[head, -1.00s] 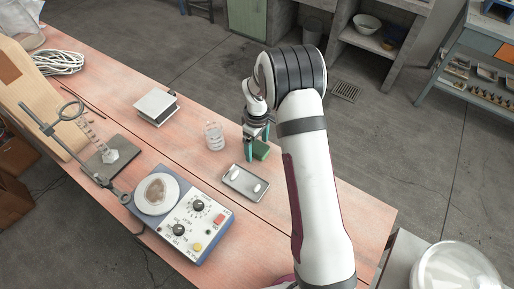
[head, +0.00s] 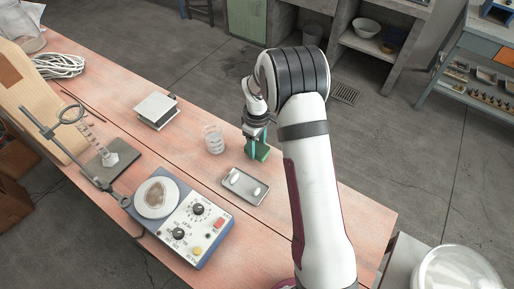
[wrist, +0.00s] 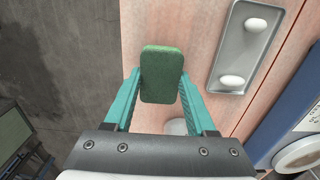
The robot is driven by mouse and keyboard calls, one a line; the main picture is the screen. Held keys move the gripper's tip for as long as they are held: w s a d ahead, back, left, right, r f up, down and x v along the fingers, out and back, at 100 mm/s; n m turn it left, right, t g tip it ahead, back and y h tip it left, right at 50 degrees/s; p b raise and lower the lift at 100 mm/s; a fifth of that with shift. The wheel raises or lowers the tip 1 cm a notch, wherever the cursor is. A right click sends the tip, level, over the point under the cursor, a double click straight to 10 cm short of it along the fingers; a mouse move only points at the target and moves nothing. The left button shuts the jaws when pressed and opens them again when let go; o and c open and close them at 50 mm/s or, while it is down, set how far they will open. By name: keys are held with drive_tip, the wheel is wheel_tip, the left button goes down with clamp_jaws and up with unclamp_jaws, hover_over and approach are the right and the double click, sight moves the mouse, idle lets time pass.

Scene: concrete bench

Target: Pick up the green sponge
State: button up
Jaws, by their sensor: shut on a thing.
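The green sponge (head: 262,153) is near the far edge of the bench, beside the metal tray. My gripper (head: 257,150) is over it, pointing down, with its teal fingers on either side of it. In the wrist view, the sponge (wrist: 162,75) is a rounded green block between the two fingers, and my gripper (wrist: 162,82) is shut on it. I cannot tell whether the sponge touches the bench or is just above it. Part of it is hidden by the fingers in the head view.
A metal tray (head: 238,196) with two white oval pieces lies close to the sponge. A glass beaker (head: 213,139) stands to its left. The bench edge is close behind the sponge.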

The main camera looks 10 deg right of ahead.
sight(259, 148)
drive_tip(key=r, duration=0.3)
drive_tip(key=shift+s+d+r, duration=0.15)
drive_tip(key=shift+s+d, duration=0.05)
drive_tip(key=shift+d, duration=0.15)
drive_tip(key=s+d+r, duration=0.5)
drive_tip(key=d+r, duration=0.1)
drive_tip(key=d, duration=0.3)
drive_tip(key=shift+s+d+r, duration=0.15)
drive_tip(key=shift+s+d, duration=0.05)
drive_tip(key=shift+s, duration=0.15)
